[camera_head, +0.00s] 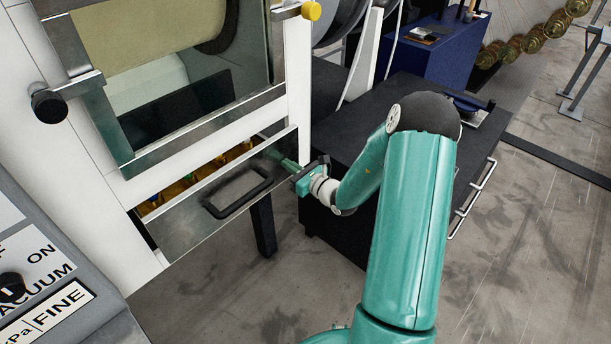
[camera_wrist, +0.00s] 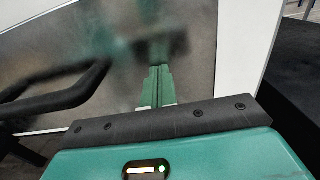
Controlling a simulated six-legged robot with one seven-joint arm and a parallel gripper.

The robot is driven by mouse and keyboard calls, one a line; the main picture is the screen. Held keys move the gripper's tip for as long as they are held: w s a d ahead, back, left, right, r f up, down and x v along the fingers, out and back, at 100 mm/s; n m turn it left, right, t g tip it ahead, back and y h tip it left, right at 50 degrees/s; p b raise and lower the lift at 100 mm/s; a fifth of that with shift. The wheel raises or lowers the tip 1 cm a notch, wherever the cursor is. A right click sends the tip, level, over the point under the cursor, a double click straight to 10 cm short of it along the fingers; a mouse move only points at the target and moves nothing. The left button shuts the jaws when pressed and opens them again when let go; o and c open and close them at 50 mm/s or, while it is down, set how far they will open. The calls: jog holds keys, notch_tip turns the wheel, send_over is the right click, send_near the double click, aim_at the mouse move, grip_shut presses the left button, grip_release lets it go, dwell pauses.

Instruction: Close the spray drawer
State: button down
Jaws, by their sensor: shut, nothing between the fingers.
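The spray drawer (camera_head: 185,236) is the metal-fronted drawer low in the white cabinet, with a black loop handle (camera_head: 245,201). It stands partly open; yellow-orange items (camera_head: 205,172) show in the gap behind its front. My gripper (camera_head: 283,161) is at the right part of the drawer front, to the right of the handle, with its fingers pointing at the metal. In the wrist view the fingers (camera_wrist: 157,80) are together and empty, facing the shiny drawer front (camera_wrist: 95,45). The handle (camera_wrist: 60,95) is at the left there. I cannot tell whether the fingertips touch the front.
A glass-fronted chamber with a roll (camera_head: 150,30) sits above the drawer. A black low cabinet (camera_head: 345,115) stands right of the drawer, close to my arm. A control panel (camera_head: 60,290) is at the lower left. Open floor (camera_head: 260,300) lies in front.

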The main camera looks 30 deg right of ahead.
aim_at(280, 159)
jog(key=x, duration=0.3)
jog(key=shift+w, duration=0.1)
jog(key=shift+w+a+r, duration=0.15)
jog(key=shift+w+a, duration=0.05)
jog(key=shift+w+a, duration=0.1)
